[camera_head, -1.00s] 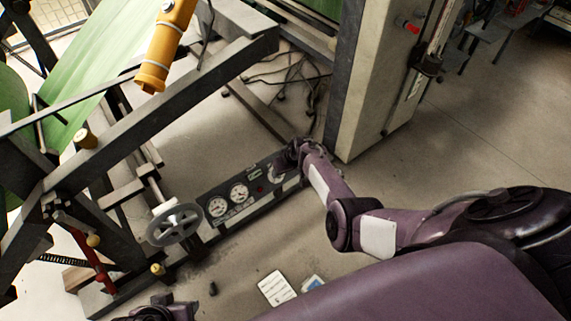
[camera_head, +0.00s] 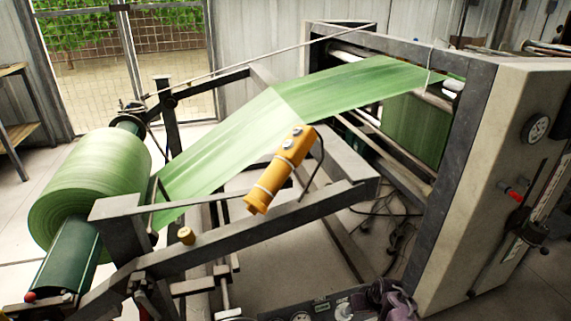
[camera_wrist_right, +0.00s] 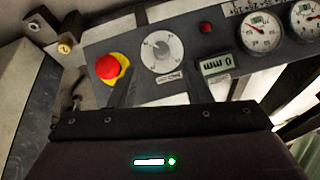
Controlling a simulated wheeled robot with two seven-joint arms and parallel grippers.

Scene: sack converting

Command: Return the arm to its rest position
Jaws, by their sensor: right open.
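My right gripper (camera_head: 388,298) shows only partly at the bottom edge of the head view, in front of the control panel (camera_head: 312,311). In the right wrist view my right gripper (camera_wrist_right: 160,86) is open, with its two dark fingers apart and nothing between them. The fingers point at the panel's lower edge, just below a round grey dial (camera_wrist_right: 162,52). A red mushroom button (camera_wrist_right: 109,67) on a yellow base is left of the dial, and a small display (camera_wrist_right: 216,64) is to its right. I cannot tell whether the fingertips touch the panel. My left gripper is out of view.
A machine frame (camera_head: 270,222) carries a green sack roll (camera_head: 92,185) and its web (camera_head: 225,140). A yellow pendant control (camera_head: 280,168) hangs over the frame. A beige cabinet (camera_head: 485,185) stands close at right. Two round gauges (camera_wrist_right: 260,32) (camera_wrist_right: 306,20) sit on the panel.

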